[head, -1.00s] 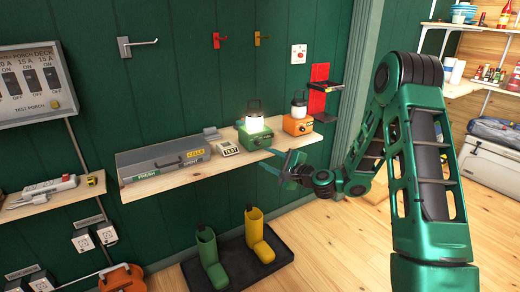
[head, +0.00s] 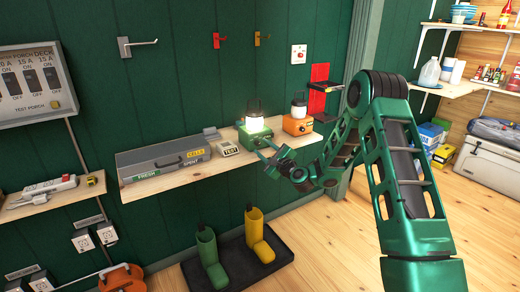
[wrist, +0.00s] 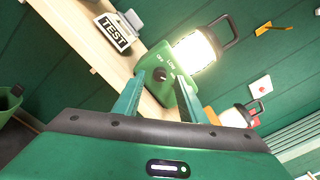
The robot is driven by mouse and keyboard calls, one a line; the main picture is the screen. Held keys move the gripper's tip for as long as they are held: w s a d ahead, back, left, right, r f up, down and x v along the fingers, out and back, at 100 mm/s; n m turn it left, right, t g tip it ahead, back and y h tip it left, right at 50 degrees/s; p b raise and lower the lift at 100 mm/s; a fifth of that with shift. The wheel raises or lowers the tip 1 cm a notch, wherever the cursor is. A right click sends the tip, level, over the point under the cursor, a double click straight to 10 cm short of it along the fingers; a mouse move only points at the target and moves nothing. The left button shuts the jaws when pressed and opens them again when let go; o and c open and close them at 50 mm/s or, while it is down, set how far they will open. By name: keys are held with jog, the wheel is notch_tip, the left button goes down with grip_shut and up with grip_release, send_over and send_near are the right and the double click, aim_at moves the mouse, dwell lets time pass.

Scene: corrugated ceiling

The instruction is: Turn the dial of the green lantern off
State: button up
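The green lantern (head: 255,137) stands on the wall shelf, and its lamp glows bright. In the wrist view its green base (wrist: 172,92) shows a dark dial (wrist: 160,75) with small white lettering near it, including what looks like LOW. My gripper (head: 268,153) is at the front of the lantern. In the wrist view my gripper (wrist: 160,76) is open, with one finger on each side of the dial. I cannot tell whether the fingers touch the dial or the base.
An orange lantern (head: 298,122) stands just right of the green one. A TEST box (head: 228,148) and a grey case (head: 160,160) sit to the left on the shelf (head: 200,169). Boots (head: 257,236) stand on a black tray below.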

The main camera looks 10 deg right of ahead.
aim_at(257, 144)
jog(key=shift+x, duration=1.15)
grip_shut()
